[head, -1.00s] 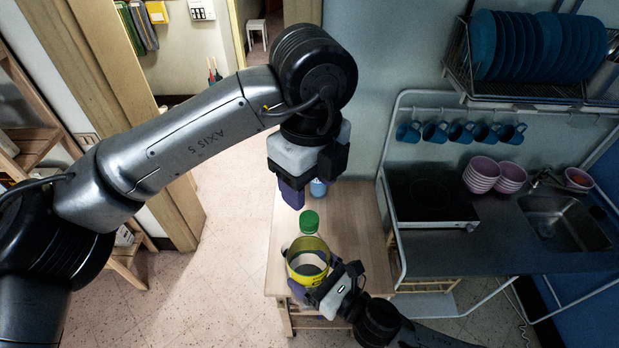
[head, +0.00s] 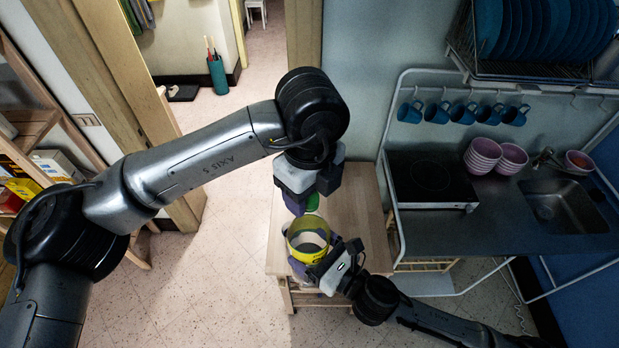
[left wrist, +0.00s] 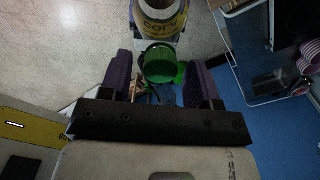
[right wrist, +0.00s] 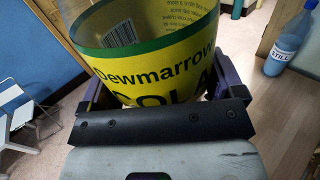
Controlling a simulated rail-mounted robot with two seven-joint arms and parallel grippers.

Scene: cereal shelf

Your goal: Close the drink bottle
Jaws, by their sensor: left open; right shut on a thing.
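The drink bottle (head: 308,240) is clear with a yellow cola label and stands upright over the wooden table. My right gripper (head: 310,268) is shut on its side. The label fills much of the right wrist view (right wrist: 150,75). My left gripper (head: 298,206) is open, pointing down over the cap. In the left wrist view the cap (left wrist: 160,68) lies between the two purple fingers, with the bottle label (left wrist: 160,22) beyond it.
A blue bottle (right wrist: 287,45) stands to the right in the right wrist view. The metal counter (head: 450,235) with a hotplate (head: 432,180) and pink bowls (head: 484,154) is to the right.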

